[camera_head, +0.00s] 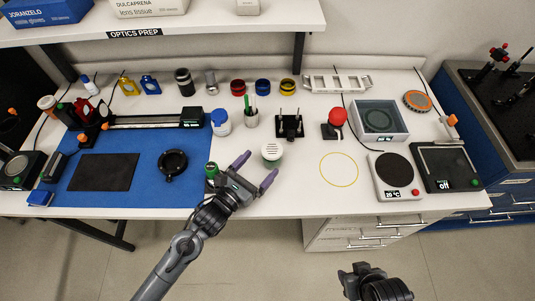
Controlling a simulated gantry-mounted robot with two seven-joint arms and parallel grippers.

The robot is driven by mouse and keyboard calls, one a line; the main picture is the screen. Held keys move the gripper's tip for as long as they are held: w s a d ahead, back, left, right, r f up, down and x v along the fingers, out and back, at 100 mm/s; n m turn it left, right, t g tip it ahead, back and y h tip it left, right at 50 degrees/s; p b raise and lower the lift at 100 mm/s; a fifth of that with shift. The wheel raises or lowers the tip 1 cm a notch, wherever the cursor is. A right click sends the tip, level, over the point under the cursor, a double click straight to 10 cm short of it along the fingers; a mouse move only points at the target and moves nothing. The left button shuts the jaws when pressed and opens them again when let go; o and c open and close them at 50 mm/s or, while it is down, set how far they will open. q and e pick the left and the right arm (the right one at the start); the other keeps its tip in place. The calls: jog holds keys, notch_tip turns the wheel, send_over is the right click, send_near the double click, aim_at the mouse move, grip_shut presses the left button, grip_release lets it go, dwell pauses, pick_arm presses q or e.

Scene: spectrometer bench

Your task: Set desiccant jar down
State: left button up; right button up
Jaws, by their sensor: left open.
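A small white jar with a vented top and a green band (271,153), which looks like the desiccant jar, stands on the white bench just right of the blue mat. My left gripper (255,170) is open, its two purple-tipped fingers spread just in front of the jar. The jar appears apart from the fingers, though the gap is hard to judge. A yellow ring outline (339,169) is marked on the bench to the right, with nothing in it. My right gripper (361,269) is low in the picture, off the bench front; its jaws cannot be made out.
The blue mat (130,195) holds a dark pad and a black ring mount (172,163). A blue-lidded tub (221,122), a black post stand (289,126) and a red-knobbed device (336,122) stand behind. A hotplate (395,176) is at right.

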pick_arm(q)
jog(key=shift+v, duration=1.95)
jog(key=shift+r, duration=0.1)
